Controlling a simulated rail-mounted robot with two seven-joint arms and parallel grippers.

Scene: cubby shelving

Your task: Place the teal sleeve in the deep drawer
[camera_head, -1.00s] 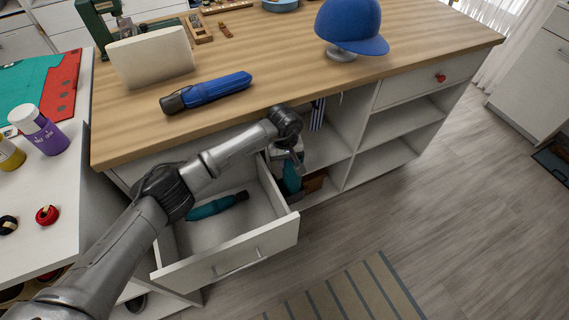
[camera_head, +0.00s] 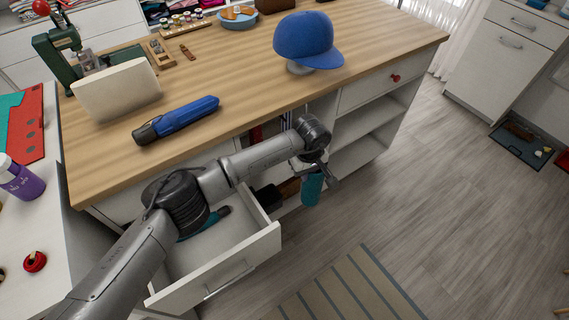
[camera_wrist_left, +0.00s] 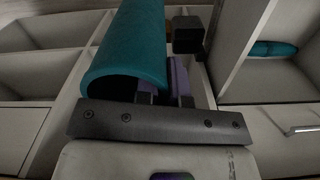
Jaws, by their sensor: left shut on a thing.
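My left gripper (camera_head: 316,163) is shut on the teal sleeve (camera_head: 312,189), which hangs in front of the cubbies, right of the open drawer. In the left wrist view the sleeve (camera_wrist_left: 132,48) is a hollow tube between the fingers (camera_wrist_left: 165,92). The deep white drawer (camera_head: 228,276) is pulled out under the counter's left end, partly covered by my left arm. A teal item with a dark end (camera_head: 207,222) lies in it; it also shows in the left wrist view (camera_wrist_left: 272,48). My right gripper is not in view.
On the wooden counter (camera_head: 240,95) are a blue folding-type item (camera_head: 178,120), a blue cap (camera_head: 306,38) on a stand and a cream panel (camera_head: 117,90). Dark and brown items (camera_head: 268,197) sit in the cubby beside the drawer. Floor in front is open, with a striped mat (camera_head: 350,290).

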